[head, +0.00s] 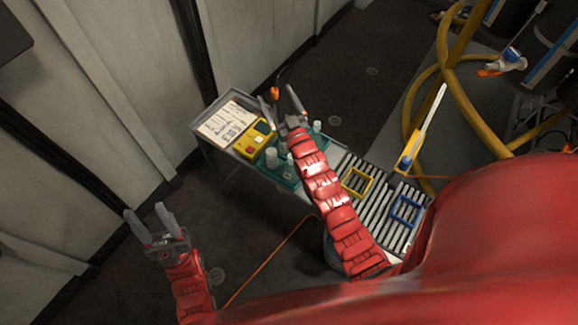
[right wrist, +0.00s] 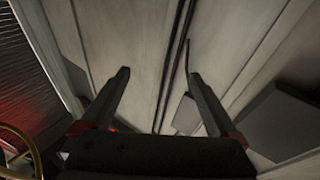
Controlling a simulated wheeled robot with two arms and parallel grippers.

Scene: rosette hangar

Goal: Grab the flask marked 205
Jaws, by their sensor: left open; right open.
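Several small white flasks stand in a green tray (head: 290,183) on a narrow bench; one flask (head: 271,157) is left of my right arm, and another (head: 317,127) is right of it. No number can be read on any of them, so I cannot tell which is 205. My right gripper (head: 277,93) is open and empty, above the far side of the bench, beyond the flasks. Its open fingers (right wrist: 157,74) also show in the right wrist view, facing the wall. My left gripper (head: 145,211) is open and empty, left of the bench. My right arm hides part of the tray.
A paper sheet (head: 228,124) and a yellow box (head: 254,141) with a red button lie at the bench's left end. Rollers with a yellow frame (head: 357,182) and a blue frame (head: 406,210) are at the right. Thick yellow hoses (head: 470,95) loop beyond. Walls stand at left.

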